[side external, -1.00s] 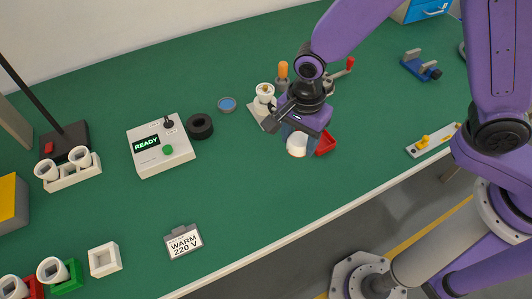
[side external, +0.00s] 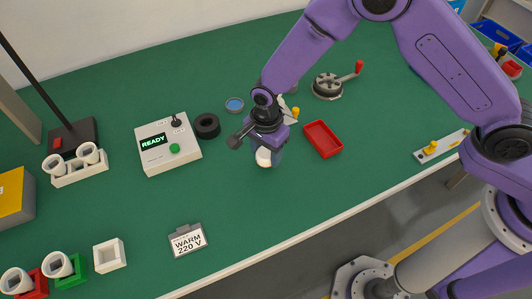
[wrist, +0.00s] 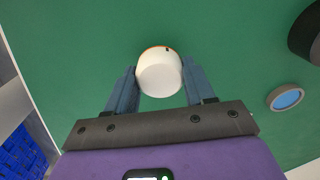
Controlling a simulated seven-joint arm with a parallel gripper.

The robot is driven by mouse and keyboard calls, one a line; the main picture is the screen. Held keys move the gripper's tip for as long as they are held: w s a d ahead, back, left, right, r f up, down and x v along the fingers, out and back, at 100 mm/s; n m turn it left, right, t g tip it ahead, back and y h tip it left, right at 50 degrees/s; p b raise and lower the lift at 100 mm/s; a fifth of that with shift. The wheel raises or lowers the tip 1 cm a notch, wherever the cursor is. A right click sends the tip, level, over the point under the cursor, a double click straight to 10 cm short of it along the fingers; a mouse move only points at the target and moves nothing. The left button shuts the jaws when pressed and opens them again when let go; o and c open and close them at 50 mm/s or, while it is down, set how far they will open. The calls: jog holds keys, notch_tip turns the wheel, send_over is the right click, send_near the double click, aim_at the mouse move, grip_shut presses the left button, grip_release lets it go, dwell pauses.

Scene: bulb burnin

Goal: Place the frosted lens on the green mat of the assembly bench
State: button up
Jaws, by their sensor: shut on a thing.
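My gripper (side external: 266,150) is shut on a white, rounded, cup-like piece (side external: 263,158), which looks like the frosted lens. In the wrist view the white piece (wrist: 159,73) sits between the two blue-grey fingertips (wrist: 160,82), with a thin orange edge on its far side. The green mat (side external: 225,215) covers the bench top and lies bare below and around the gripper. The held piece appears to be above the mat; I cannot tell the exact gap.
An empty red tray (side external: 323,139) lies right of my gripper. A control box (side external: 168,144) reading READY, a black ring (side external: 207,125) and a blue disc (side external: 235,104) are to the left. A WARM 220 V sign (side external: 188,241) stands near the front edge. The middle front is clear.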

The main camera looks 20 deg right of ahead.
aim_at(267, 152)
jog(key=shift+f, duration=0.7)
jog(key=shift+f, duration=0.1)
jog(key=o, duration=1)
notch_tip(267, 152, up, 12)
jog(key=shift+r, duration=0.2)
